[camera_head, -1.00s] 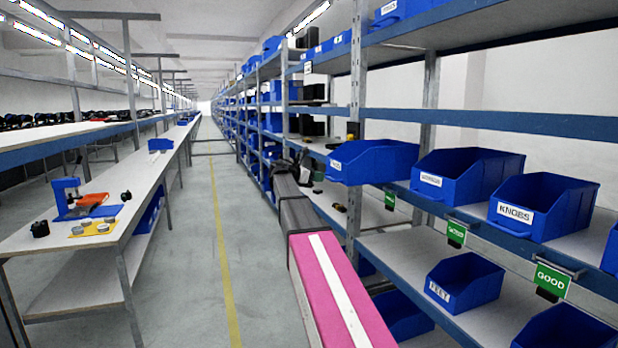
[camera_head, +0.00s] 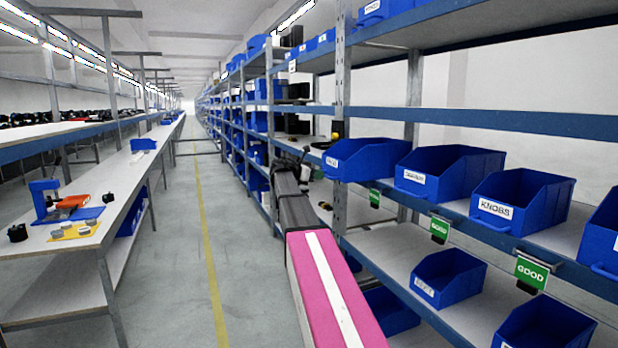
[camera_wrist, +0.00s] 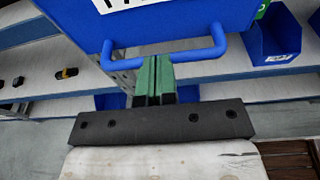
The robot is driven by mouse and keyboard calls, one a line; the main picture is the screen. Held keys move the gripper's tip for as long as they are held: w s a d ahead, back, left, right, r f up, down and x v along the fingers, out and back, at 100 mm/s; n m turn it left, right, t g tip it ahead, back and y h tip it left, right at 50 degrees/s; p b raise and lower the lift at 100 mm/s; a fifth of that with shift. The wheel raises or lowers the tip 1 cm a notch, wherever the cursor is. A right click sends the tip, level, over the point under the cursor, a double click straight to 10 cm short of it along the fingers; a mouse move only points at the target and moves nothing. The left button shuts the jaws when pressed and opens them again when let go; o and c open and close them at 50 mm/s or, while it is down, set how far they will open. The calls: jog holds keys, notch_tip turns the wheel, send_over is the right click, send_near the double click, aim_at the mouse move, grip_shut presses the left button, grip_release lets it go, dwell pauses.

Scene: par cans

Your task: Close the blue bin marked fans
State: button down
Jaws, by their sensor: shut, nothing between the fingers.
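The leftmost blue bin (camera_head: 372,160) of the row on the middle shelf sticks out past the shelf's front edge, further than its neighbours. Its small white label is too blurred to read in the head view. In the wrist view, a blue bin front (camera_wrist: 185,22) with a cut-off white label and a U-shaped handle fills the top. My gripper (camera_wrist: 154,62) has its green fingers shut together, empty, in front of the middle of this handle. Whether they touch it I cannot tell. In the head view my gripper (camera_head: 304,163) is small and dark, just left of the bin.
Right of it stand another blue bin (camera_head: 450,172) and the KNOBS bin (camera_head: 522,205). Green GOOD tags (camera_head: 531,271) hang on the shelf edge. A steel post (camera_head: 340,130) rises beside the bin. The aisle floor (camera_head: 180,270) is clear, with a workbench (camera_head: 85,235) at left.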

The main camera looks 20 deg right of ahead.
aim_at(332, 169)
jog(key=r+x, duration=0.1)
jog(key=x, duration=0.4)
jog(key=r+x, duration=0.1)
jog(key=x, duration=0.4)
jog(key=r+x, duration=0.1)
jog(key=x, duration=0.4)
jog(key=shift+s+d+r, duration=0.1)
jog(key=shift+d, duration=0.2)
jog(key=v, duration=1.4)
jog(key=shift+a, duration=0.25)
jog(key=s+a+f+m+y, duration=0.2)
jog(key=s+a+f, duration=0.25)
jog(key=f, duration=0.55)
jog(key=s+a+f+m+t+y, duration=0.1)
jog(key=s+a+f+m+y, duration=0.3)
jog(key=f, duration=0.6)
jog(key=s+a+f+m+y, duration=0.1)
jog(key=s+a+f, duration=0.35)
jog(key=f, duration=0.55)
jog(key=s+a+f+m+g+y, duration=0.1)
jog(key=s+a+f+m+y, duration=0.7)
jog(key=s+a+f, duration=0.9)
jog(key=s+a+m, duration=0.1)
jog(key=s+m, duration=0.2)
jog(key=s, duration=0.1)
jog(key=shift+a+f+m+g+y, duration=0.3)
jog(key=shift+f+g, duration=0.1)
jog(key=shift+s, duration=0.1)
